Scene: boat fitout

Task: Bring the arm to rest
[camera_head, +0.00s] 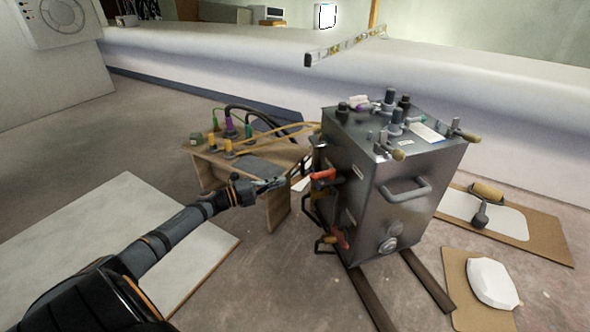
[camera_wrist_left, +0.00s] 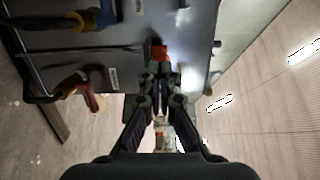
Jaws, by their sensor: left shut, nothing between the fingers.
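My left arm (camera_head: 165,235) reaches in from the lower left of the head view. My left gripper (camera_head: 279,182) is shut and empty, just left of a grey metal tank (camera_head: 365,205) and in front of a small wooden bench (camera_head: 279,208). In the left wrist view, the gripper (camera_wrist_left: 161,84) has its fingers together. A small red-orange part (camera_wrist_left: 158,52) shows just beyond the tips, against the tank's grey side (camera_wrist_left: 125,42); I cannot tell whether they touch. My right gripper is not in view.
Red-handled clamps (camera_head: 324,175) stick out of the tank's left side. Fittings and hoses stand on the bench. A pale board (camera_head: 130,235) lies on the floor at left. A roller (camera_head: 487,192) and a white block (camera_head: 492,283) lie on boards at right. A level (camera_head: 345,46) is behind.

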